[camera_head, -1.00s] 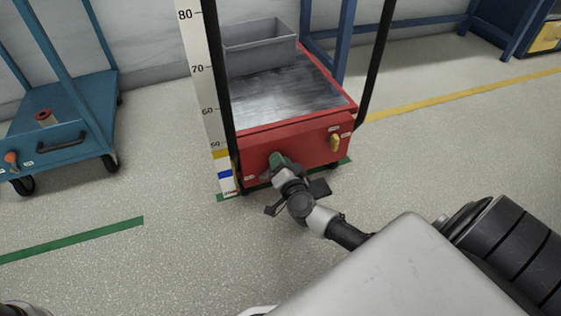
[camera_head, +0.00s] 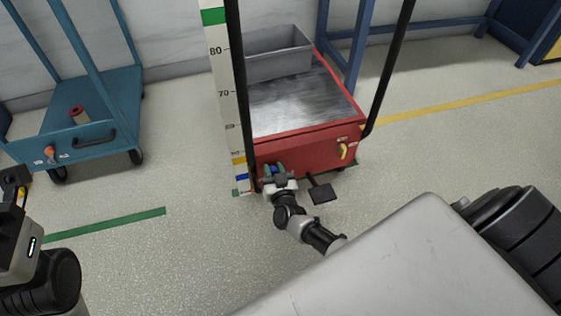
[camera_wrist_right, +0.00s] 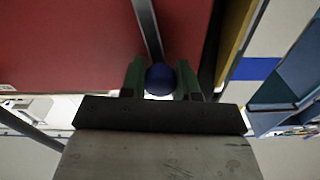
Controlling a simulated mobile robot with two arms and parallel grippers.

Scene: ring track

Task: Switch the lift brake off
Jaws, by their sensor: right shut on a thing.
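The red lift cart (camera_head: 300,150) stands ahead, with a metal top and a yellow handle (camera_head: 343,151) at the right of its front. A lever with a blue ball knob (camera_wrist_right: 159,79) stands at the low left of the front. My right gripper (camera_head: 274,172) is shut on the blue knob; the wrist view shows its green fingers (camera_wrist_right: 160,82) on both sides of it. The labels are too small to read, so I cannot tell which control is the brake. My left gripper (camera_head: 15,183) is partly in view at the left edge, away from the lift; its jaws are unclear.
A grey bin (camera_head: 277,52) sits on the lift top. A black pedal (camera_head: 321,191) sticks out low in front, just right of my right gripper. A numbered scale (camera_head: 223,92) stands at the lift's left. A teal cart (camera_head: 105,110) is farther left, with open floor between.

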